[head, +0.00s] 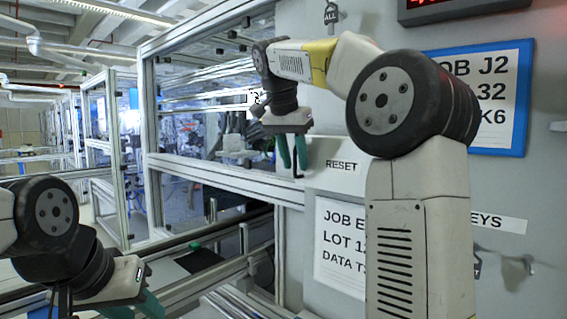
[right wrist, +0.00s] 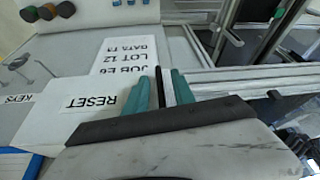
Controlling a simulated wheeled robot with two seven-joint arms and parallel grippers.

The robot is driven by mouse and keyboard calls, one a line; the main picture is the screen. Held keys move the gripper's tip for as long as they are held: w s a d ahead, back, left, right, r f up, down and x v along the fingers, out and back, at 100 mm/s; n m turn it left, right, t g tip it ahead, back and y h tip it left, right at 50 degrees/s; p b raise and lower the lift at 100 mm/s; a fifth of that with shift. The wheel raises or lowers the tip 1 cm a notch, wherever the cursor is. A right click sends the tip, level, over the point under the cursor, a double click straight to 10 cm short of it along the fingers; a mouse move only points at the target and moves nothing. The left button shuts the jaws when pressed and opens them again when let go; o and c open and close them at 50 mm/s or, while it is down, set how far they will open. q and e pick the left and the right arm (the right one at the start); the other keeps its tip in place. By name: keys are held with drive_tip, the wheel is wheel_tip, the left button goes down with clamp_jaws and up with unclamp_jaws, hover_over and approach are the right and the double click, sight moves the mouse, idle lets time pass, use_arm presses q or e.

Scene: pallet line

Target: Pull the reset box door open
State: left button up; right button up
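The reset box (head: 340,182) is a pale box on the grey panel, with a RESET label on its door; the label also shows upside down in the right wrist view (right wrist: 92,104). A thin dark upright handle (head: 296,160) is at the door's left edge. My right gripper (head: 292,152) is at this edge, its two green fingers apart. In the right wrist view, the dark handle bar (right wrist: 159,88) stands between the fingers, with a gap at least on one side. The door looks shut. My left gripper (head: 134,308) is low at the left, fingers apart and empty, partly cut off by the frame.
A framed window and rail enclosure (head: 222,180) lies left of the box. A blue-framed job sign (head: 513,101) hangs at right, and a KEYS label (head: 503,222) with hooks is below it. Coloured buttons (right wrist: 47,12) show in the right wrist view. My right arm hides part of the panel.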

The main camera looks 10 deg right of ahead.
drive_tip(key=shift+w+d+f, duration=0.1)
drive_tip(key=shift+d+f, duration=0.05)
drive_tip(key=shift+f, duration=0.25)
clamp_jaws()
idle(1.2)
